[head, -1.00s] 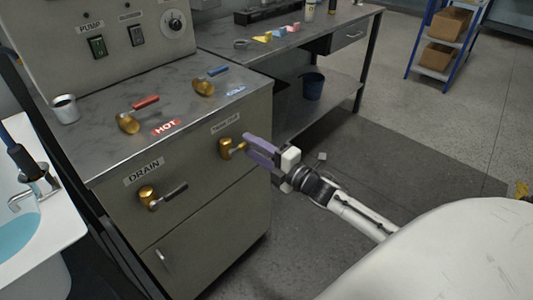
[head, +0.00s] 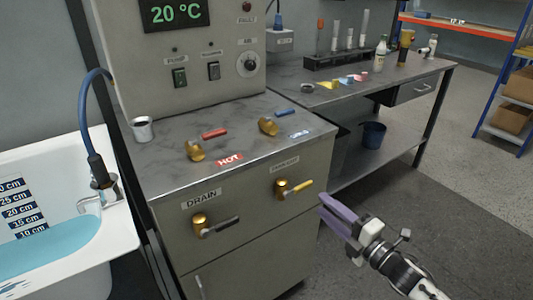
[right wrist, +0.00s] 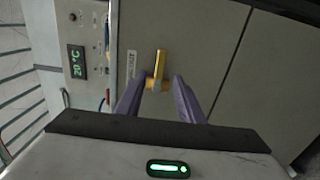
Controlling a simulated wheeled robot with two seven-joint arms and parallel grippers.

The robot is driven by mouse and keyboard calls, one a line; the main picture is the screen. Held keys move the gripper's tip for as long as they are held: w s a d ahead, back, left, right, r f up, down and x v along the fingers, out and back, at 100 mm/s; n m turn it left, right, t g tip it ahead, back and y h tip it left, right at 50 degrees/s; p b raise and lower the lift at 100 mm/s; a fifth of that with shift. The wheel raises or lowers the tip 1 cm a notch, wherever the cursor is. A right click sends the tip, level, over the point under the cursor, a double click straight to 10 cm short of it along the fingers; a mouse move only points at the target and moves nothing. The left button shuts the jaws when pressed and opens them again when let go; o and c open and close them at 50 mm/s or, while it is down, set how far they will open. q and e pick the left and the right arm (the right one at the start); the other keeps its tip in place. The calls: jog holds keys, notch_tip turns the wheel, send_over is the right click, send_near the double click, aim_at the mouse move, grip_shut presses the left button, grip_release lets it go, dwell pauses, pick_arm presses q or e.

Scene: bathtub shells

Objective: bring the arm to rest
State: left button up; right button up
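My right gripper (head: 332,219) is in front of the cabinet, to the lower right of the yellow-handled valve (head: 296,188), and apart from it. In the right wrist view its two purple fingers (right wrist: 160,98) are spread with nothing held between them. The yellow valve also shows in that view (right wrist: 158,68), beyond the fingertips. The label above this valve is too small to read surely. My left gripper is not in view.
The grey cabinet (head: 245,235) carries a drain valve (head: 215,226), a red-handled valve (head: 205,143) and a blue-handled valve (head: 277,122). A tub with blue water (head: 50,245) stands at left. A workbench (head: 380,85) is behind.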

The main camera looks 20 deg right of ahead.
jog(key=s+a+f+m+g, duration=0.4)
jog(key=s+a+f+m, duration=0.4)
jog(key=s+a+m, duration=0.1)
jog(key=s+a+f+m+g+p, duration=0.1)
jog(key=s+a+f+m+g, duration=0.4)
jog(key=s+a+f+m, duration=0.3)
jog(key=s+a+f, duration=0.1)
jog(key=s+a, duration=0.3)
jog(key=a, duration=0.1)
jog(key=shift+m, duration=0.4)
jog(key=shift+a+f, duration=0.1)
